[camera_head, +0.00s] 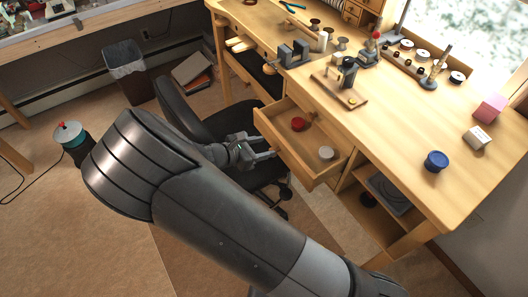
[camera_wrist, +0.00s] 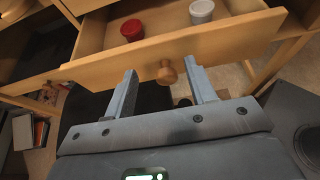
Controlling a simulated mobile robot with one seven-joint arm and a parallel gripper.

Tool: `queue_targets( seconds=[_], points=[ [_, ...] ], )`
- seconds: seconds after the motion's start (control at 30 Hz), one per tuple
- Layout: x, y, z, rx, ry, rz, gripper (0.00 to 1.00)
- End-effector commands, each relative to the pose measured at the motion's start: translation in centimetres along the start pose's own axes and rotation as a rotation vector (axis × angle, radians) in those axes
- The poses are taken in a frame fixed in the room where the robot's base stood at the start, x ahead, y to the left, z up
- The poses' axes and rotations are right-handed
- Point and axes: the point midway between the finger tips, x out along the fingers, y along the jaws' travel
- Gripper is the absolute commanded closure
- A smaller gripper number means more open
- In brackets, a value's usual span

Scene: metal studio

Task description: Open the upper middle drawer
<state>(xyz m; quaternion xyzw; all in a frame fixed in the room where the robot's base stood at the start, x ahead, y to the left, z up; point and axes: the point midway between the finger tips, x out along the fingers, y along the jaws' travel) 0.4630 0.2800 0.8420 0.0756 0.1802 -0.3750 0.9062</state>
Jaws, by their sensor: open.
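The drawer (camera_head: 303,150) under the workbench top stands pulled out, with its inside showing. Its front panel (camera_wrist: 240,40) and round wooden knob (camera_wrist: 167,74) show in the wrist view. A red-lidded jar (camera_head: 298,124) and a grey-white lidded jar (camera_head: 326,153) stand inside the drawer. My gripper (camera_head: 262,148) is at the drawer front. In the wrist view my gripper (camera_wrist: 160,82) is open, with one finger on each side of the knob and visible gaps between them and it.
A black office chair (camera_head: 185,112) stands close behind my gripper. The wooden workbench (camera_head: 400,140) carries small tools, a blue jar (camera_head: 436,161) and a pink box (camera_head: 489,108). An open shelf (camera_head: 372,215) lies right of the drawer. The floor at left is mostly clear.

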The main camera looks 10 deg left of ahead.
Motion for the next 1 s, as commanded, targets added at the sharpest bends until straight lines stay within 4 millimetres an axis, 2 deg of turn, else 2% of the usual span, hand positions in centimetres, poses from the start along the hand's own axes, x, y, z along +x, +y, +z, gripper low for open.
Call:
queue_targets(
  seconds=[0.2, 0.4, 0.77, 1.0],
  points=[
    [-0.9, 0.0, 2.3, 0.0, 0.001, 0.0, 0.49],
    [-1.2, 0.0, 3.0, -0.001, 0.0, 0.0, 0.49],
    [-1.2, -0.1, 2.8, 0.014, -0.007, 0.002, 0.48],
    [-1.6, -0.9, 1.0, 0.221, -0.077, 0.04, 0.48]
  ],
)
